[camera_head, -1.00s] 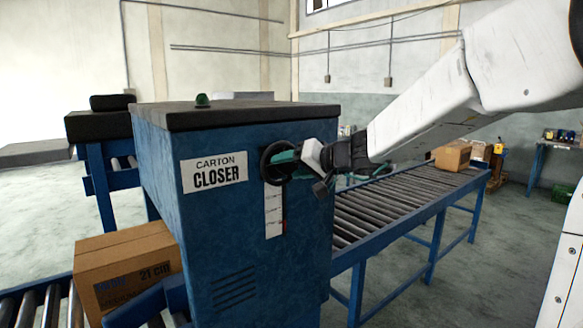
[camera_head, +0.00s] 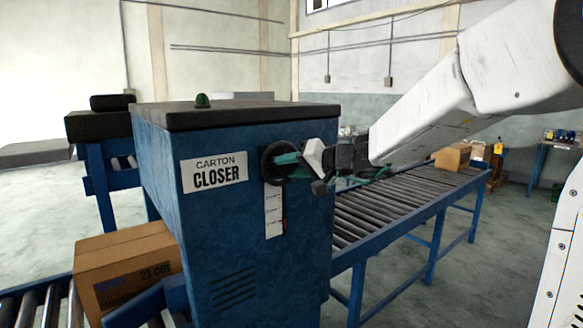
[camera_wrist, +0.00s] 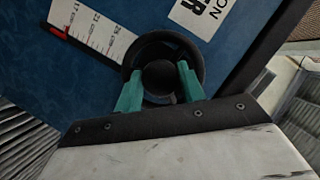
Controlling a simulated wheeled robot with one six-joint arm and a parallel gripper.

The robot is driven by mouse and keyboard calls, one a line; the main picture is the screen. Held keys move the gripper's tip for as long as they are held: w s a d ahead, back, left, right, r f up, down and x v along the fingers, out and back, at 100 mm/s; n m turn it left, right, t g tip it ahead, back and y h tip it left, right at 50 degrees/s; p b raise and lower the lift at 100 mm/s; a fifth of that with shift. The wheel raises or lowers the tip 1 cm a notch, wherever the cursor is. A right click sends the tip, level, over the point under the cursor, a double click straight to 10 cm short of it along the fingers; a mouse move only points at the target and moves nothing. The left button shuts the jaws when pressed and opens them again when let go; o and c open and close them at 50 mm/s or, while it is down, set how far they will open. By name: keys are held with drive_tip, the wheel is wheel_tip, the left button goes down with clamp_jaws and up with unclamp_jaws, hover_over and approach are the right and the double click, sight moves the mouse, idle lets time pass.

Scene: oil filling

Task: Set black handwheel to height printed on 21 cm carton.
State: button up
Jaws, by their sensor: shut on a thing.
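The black handwheel (camera_head: 268,152) sits on the front of the blue carton closer (camera_head: 240,240). My gripper (camera_head: 287,163) is shut on the handwheel. In the wrist view the teal fingers of my gripper (camera_wrist: 160,82) lie on either side of the handwheel's hub (camera_wrist: 158,77). A white height scale (camera_wrist: 93,28) runs beside the wheel, with numbers from 17 upward; a red pointer (camera_wrist: 60,32) is near the 17 end. The brown carton (camera_head: 128,262) printed 21 cm stands on rollers at the lower left.
A roller conveyor (camera_head: 400,215) runs back to the right of the closer, with another brown carton (camera_head: 452,156) at its far end. Open floor lies to the right.

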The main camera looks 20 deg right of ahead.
drive_tip(key=m+y, duration=0.1)
drive_tip(key=m, duration=0.2)
drive_tip(key=shift+f+t+y, duration=0.15)
drive_tip(key=shift+t+y, duration=0.15)
drive_tip(key=shift+y, duration=0.1)
drive_tip(key=m+y, duration=0.1)
drive_tip(key=m, duration=0.2)
drive_tip(key=shift+m+t, duration=0.3)
drive_tip(key=shift+t, duration=0.1)
drive_tip(key=m, duration=0.2)
drive_tip(key=m+t+y, duration=0.1)
drive_tip(key=m, duration=0.1)
drive_tip(key=shift+f+t, duration=0.1)
drive_tip(key=shift+t, duration=0.2)
drive_tip(key=shift+m+t, duration=0.8)
drive_tip(key=shift+m, duration=1.6)
drive_tip(key=o, duration=1)
drive_tip(key=shift+v, duration=3.95)
